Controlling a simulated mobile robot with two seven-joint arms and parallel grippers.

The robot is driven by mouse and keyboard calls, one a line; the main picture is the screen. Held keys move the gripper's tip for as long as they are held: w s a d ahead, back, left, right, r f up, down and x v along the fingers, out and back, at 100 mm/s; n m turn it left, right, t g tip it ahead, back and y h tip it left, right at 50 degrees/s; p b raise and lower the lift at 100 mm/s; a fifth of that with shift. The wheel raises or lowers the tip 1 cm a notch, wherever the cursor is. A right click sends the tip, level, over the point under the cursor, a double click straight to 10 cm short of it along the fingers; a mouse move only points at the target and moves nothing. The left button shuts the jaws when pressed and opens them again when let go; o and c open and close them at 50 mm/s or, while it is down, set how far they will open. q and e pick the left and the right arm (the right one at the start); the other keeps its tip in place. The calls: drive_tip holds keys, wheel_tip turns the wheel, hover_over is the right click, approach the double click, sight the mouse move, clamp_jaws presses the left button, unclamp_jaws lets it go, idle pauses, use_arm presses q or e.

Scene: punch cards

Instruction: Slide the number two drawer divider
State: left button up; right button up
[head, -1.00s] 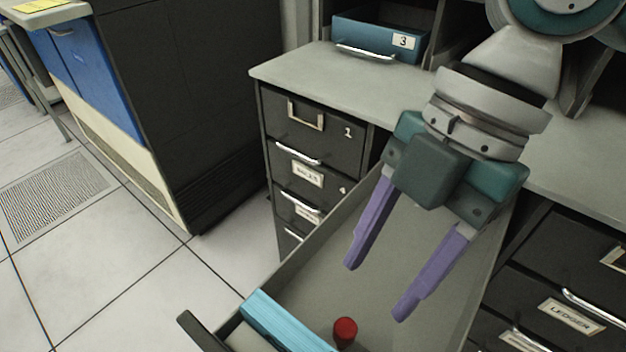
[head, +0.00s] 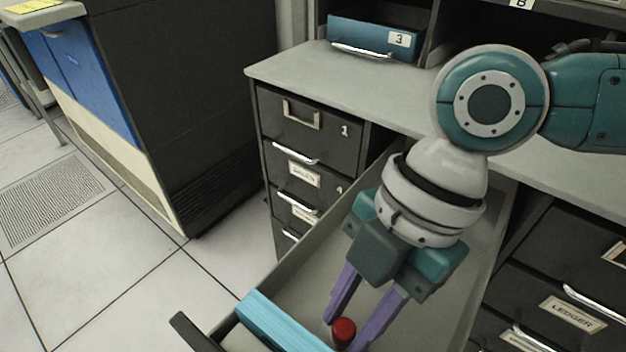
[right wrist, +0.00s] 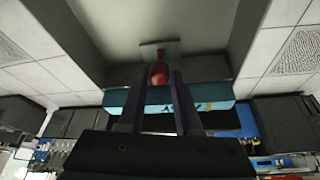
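The open drawer (head: 462,262) is pulled out and grey inside. A red knob (head: 344,333) stands in it near the drawer front; the right wrist view shows the red knob (right wrist: 158,74) by a small light-grey plate (right wrist: 172,47), which may be the divider. A number two marking is not readable. My right gripper (head: 346,334) reaches down into the drawer, open, with its purple fingers on either side of the knob. In the right wrist view the fingers (right wrist: 157,80) show gaps beside the knob, so it looks ungripped. My left gripper is not in view.
A block of teal cards (head: 278,322) lies across the drawer near its front panel (head: 196,334). Closed dark drawers (head: 310,130) are on the left, others (head: 560,275) on the right. The grey counter (head: 340,82) above holds a blue box labelled 3 (head: 372,38).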

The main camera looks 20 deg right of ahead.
clamp_jaws()
idle(1.0)
